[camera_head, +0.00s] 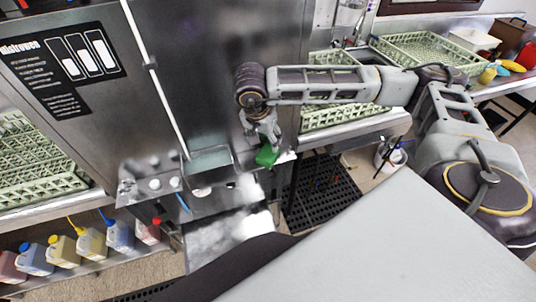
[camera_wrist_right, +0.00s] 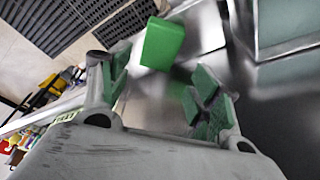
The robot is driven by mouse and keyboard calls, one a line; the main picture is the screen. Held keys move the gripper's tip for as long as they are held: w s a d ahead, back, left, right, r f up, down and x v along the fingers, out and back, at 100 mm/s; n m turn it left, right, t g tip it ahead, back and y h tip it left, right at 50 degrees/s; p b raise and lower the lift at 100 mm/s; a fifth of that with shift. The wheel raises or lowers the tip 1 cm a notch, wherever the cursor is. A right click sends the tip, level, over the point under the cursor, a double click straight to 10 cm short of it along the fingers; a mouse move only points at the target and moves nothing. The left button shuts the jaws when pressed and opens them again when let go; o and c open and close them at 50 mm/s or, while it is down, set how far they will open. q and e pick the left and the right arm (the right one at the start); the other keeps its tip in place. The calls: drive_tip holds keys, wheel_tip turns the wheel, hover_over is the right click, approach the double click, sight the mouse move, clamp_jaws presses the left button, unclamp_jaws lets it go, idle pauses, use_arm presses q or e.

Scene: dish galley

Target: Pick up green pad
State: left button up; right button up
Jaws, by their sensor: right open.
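The green pad (camera_head: 267,156) is a small, bright green block at the front of the steel dishwasher, just below my right gripper (camera_head: 264,134). In the right wrist view the pad (camera_wrist_right: 163,43) lies ahead of the fingertips, nearer the left finger in the picture. My right gripper (camera_wrist_right: 163,82) is open, with green finger pads spread apart and nothing between them. Whether a finger touches the pad I cannot tell. What the pad rests on is unclear in the blurred wrist view. My left gripper is not in view.
The steel dishwasher (camera_head: 205,75) stands close behind the gripper. A green dish rack (camera_head: 425,50) sits on the right counter. Several coloured bottles (camera_head: 92,243) line a low shelf at left. A black floor mat (camera_head: 322,190) and a white bucket (camera_head: 390,157) are below right.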

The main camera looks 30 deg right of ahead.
sight(267, 152)
drive_tip(key=shift+x, duration=1.85)
drive_tip(key=shift+f, duration=0.15)
drive_tip(key=shift+p+x, duration=0.7)
drive_tip(key=shift+x, duration=0.2)
drive_tip(key=shift+s+p+x, duration=0.2)
drive_tip(key=shift+p+x, duration=0.1)
drive_tip(key=shift+x, duration=1.25)
drive_tip(key=shift+a, duration=0.25)
drive_tip(key=shift+c, duration=0.3)
drive_tip(key=c, duration=0.6)
drive_tip(key=shift+o, duration=0.2)
drive_tip(key=shift+w, duration=0.1)
